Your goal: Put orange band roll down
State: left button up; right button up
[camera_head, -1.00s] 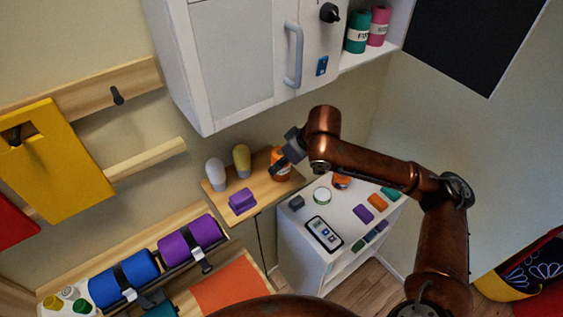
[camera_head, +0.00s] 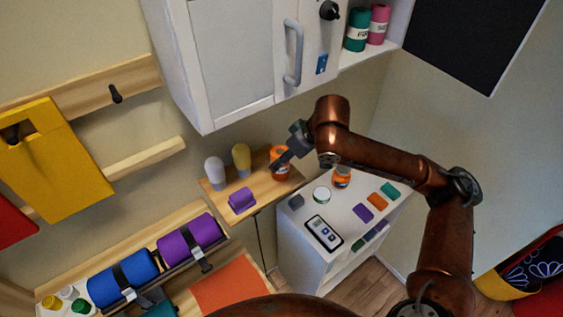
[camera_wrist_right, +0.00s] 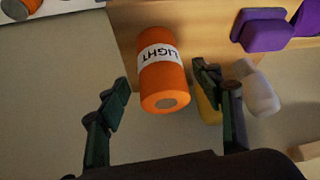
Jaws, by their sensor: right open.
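The orange band roll (camera_head: 281,170) stands on the small wooden wall shelf (camera_head: 262,186), at its right part. In the right wrist view the orange band roll (camera_wrist_right: 162,75) shows its white label reading "LIGHT" and a grey core at its end. My right gripper (camera_head: 284,160) is beside the roll in the head view and partly covers it. In the wrist view my right gripper (camera_wrist_right: 160,88) is open, its two fingers spread apart on either side of the roll, with gaps between. My left gripper is not in view.
On the shelf are a purple block (camera_head: 242,201), a white bulb-shaped item (camera_head: 215,171) and a yellow one (camera_head: 241,158). A white cart (camera_head: 300,238) below right carries small items. A white cabinet (camera_head: 235,60) hangs above.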

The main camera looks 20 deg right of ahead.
jog(key=v, duration=0.8)
jog(key=shift+s+r, duration=0.25)
